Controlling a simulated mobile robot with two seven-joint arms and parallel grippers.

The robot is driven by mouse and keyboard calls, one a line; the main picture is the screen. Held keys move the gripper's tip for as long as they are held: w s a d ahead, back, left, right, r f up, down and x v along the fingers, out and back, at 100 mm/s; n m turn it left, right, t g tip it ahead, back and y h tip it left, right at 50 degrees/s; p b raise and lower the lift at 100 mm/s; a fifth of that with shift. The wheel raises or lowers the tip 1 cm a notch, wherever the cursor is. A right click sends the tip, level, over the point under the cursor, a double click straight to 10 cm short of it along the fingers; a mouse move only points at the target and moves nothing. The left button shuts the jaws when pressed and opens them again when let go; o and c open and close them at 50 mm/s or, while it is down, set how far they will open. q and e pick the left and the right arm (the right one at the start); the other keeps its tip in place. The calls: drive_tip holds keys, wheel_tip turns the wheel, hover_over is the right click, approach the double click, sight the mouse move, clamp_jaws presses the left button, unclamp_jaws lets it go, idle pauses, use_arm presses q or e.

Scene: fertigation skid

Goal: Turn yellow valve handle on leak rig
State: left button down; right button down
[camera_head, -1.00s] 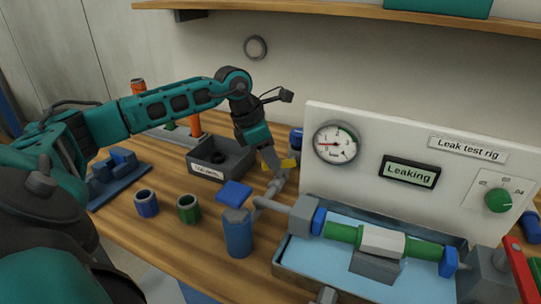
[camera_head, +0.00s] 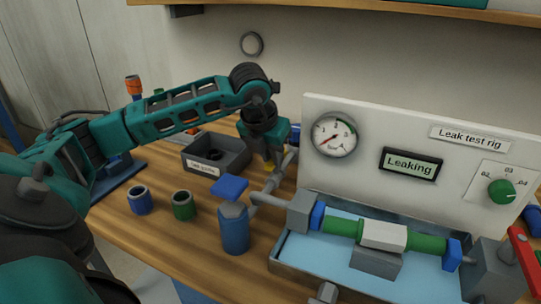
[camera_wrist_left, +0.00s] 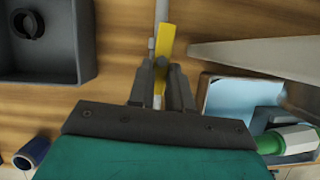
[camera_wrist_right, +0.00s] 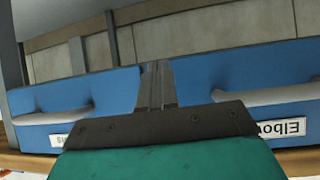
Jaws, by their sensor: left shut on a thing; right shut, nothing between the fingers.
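The yellow valve handle (camera_wrist_left: 166,40) shows in the left wrist view, running up and away between the fingers of my left gripper (camera_wrist_left: 162,70). That gripper is shut on it. In the head view my left gripper (camera_head: 272,164) points down at the pipe (camera_head: 270,188) left of the leak test rig (camera_head: 398,133), and mostly hides the handle. The rig's display (camera_head: 410,165) reads "Leaking". The dial gauge (camera_head: 334,136) is on the panel's left.
A grey bin (camera_head: 218,156) stands just left of my left gripper. A blue-lined tray (camera_head: 310,255) holds the green pipe section (camera_head: 425,243).

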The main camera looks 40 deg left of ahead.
use_arm(q)
drive_tip(key=shift+n, duration=0.5)
drive_tip(key=c, duration=1)
unclamp_jaws()
drive_tip(key=shift+d, duration=0.1)
drive_tip(key=shift+c, duration=0.2)
drive_tip(key=shift+r, duration=0.1)
drive_tip(key=p+v, duration=0.1)
drive_tip(key=v, duration=1.1)
drive_tip(key=shift+d+r, duration=0.3)
drive_tip(key=shift+r, duration=0.05)
